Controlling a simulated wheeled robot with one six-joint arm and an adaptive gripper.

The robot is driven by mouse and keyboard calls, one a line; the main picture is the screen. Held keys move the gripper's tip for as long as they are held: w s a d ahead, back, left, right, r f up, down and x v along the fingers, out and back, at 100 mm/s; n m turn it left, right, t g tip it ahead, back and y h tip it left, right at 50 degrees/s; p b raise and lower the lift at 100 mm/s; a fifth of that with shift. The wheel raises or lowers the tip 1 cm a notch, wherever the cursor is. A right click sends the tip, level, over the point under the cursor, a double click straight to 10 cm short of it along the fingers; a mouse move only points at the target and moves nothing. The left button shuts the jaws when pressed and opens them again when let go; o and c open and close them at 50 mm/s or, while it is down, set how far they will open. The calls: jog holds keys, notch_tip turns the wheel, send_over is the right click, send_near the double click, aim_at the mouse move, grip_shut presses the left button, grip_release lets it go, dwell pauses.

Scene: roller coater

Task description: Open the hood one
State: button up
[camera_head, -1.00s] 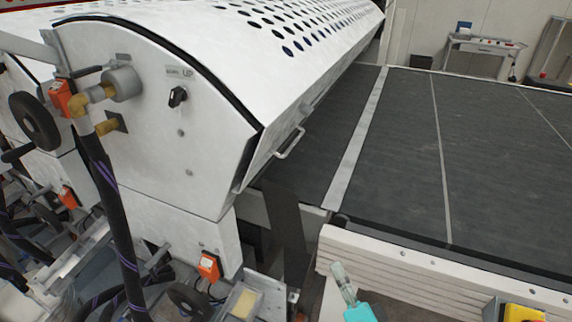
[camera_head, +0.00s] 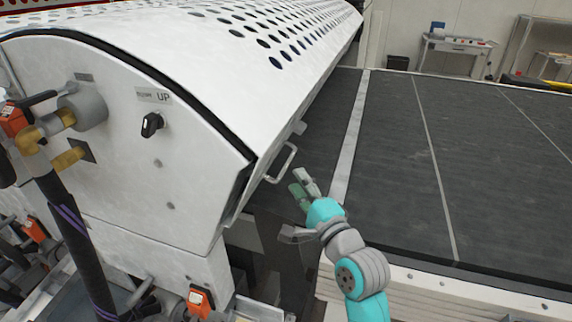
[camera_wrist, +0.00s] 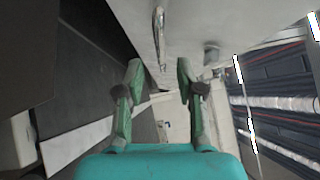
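The hood (camera_head: 235,75) is a long white curved cover with rows of round holes, and it is down. A metal bar handle (camera_head: 281,164) sits on its lower front edge near the close end. My gripper (camera_head: 303,184) is just right of the handle and a little below it, apart from it. In the wrist view my gripper (camera_wrist: 158,80) has its two green fingers spread with nothing between them. The handle (camera_wrist: 159,35) shows ahead, in line with the gap between the fingers.
A dark conveyor belt (camera_head: 400,150) lies right of the hood. A black knob (camera_head: 152,124) marked "UP" is on the white end panel (camera_head: 110,150). Hoses and orange-handled parts (camera_head: 201,301) crowd the lower left. A table (camera_head: 455,47) stands at the back wall.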

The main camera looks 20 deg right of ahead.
aim_at(287, 163)
jog(key=x, duration=0.7)
grip_shut()
